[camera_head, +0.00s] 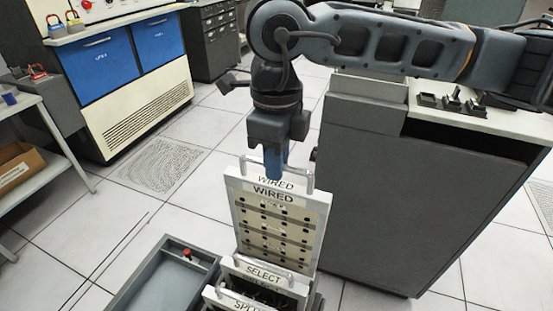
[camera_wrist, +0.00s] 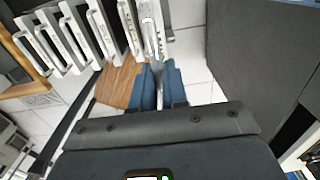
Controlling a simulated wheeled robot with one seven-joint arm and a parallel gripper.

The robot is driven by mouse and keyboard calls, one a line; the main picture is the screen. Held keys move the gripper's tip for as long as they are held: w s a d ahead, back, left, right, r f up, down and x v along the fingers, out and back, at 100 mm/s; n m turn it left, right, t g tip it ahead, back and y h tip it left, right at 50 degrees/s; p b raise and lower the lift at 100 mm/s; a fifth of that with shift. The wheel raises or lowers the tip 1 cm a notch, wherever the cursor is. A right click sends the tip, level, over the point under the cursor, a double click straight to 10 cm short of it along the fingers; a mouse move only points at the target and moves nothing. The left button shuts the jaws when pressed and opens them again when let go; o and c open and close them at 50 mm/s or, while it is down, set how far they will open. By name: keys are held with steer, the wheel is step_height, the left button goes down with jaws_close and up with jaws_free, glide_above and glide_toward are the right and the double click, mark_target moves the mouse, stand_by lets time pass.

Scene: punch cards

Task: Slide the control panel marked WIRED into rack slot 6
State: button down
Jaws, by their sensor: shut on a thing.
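The control panel marked WIRED (camera_head: 280,217) is upright in the head view, with a pale frame and rows of dark holes on its face. A metal handle runs along its top. My gripper (camera_head: 275,172) is shut on that handle from above, blue fingers pointing down. In the wrist view the fingers (camera_wrist: 158,68) meet at the handle of a pale panel (camera_wrist: 152,28). Panels marked SELECT (camera_head: 262,270) and a partly cut-off label (camera_head: 245,303) stand in front of WIRED. The lower edge of WIRED is hidden behind SELECT. I cannot make out slot numbers.
Several handled panels (camera_wrist: 72,35) stand in a row left of my fingers in the wrist view. A grey tray (camera_head: 165,280) lies left of the panels. A dark grey cabinet (camera_head: 410,205) stands close on the right. Tiled floor is open at the left.

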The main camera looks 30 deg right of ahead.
steer(key=shift+f+b, duration=1.9)
steer(key=shift+b, duration=0.25)
steer(key=b, duration=0.8)
glide_above(277, 233)
steer(key=w, duration=0.1)
steer(key=shift+d+f, duration=0.15)
steer(key=shift+f, duration=1.6)
steer(key=shift+d+f, duration=0.15)
steer(key=shift+f, duration=1.7)
steer(key=shift+f+b, duration=3.4)
steer(key=shift+b, duration=0.1)
steer(key=shift+f, duration=0.1)
steer(key=shift+f+b, duration=1.2)
steer(key=shift+b, duration=0.1)
steer(key=c, duration=1.1)
jaws_free()
